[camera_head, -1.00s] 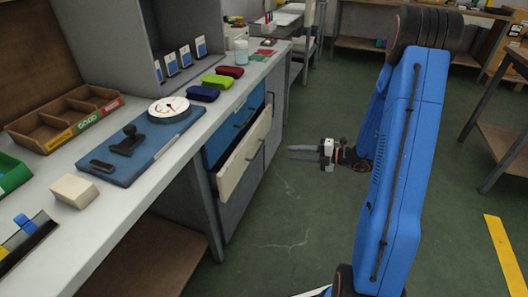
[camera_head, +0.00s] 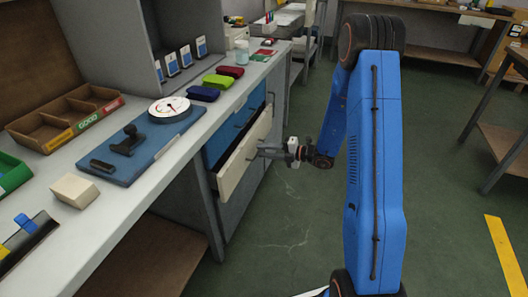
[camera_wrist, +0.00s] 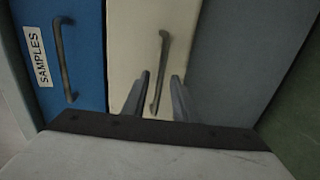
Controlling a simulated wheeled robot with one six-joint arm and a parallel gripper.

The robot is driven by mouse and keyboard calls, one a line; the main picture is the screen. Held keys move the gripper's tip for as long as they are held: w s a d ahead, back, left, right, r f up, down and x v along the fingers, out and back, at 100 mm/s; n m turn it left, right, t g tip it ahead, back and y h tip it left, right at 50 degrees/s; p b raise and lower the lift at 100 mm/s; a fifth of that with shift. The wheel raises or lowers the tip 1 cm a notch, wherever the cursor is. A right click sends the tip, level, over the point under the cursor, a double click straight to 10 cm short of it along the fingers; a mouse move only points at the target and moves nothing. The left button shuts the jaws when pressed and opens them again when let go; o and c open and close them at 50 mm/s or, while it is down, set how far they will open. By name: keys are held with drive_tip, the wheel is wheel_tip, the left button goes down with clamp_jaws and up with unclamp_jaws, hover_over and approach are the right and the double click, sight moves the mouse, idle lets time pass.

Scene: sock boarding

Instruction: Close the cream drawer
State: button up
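The cream drawer (camera_head: 240,163) stands partly pulled out of the cabinet under the workbench, below a blue drawer (camera_head: 226,133). In the wrist view, the cream drawer front (camera_wrist: 140,50) has a dark vertical-looking bar handle (camera_wrist: 160,70). My gripper (camera_head: 262,150) is at the drawer front, close to the handle. In the wrist view my gripper's two fingers (camera_wrist: 162,98) are apart, one on each side of the handle's lower end. I cannot tell whether they touch the drawer front.
The blue drawer, labelled SAMPLES (camera_wrist: 40,57), appears shut. The workbench top (camera_head: 150,185) holds a dial gauge (camera_head: 169,106), a wooden tray (camera_head: 65,112) and several coloured cases. The green floor (camera_head: 285,225) in front of the cabinet is clear.

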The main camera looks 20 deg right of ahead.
drive_tip(key=shift+w+a, duration=0.15)
drive_tip(key=shift+a, duration=0.05)
clamp_jaws()
drive_tip(key=shift+f, duration=0.1)
idle(1.3)
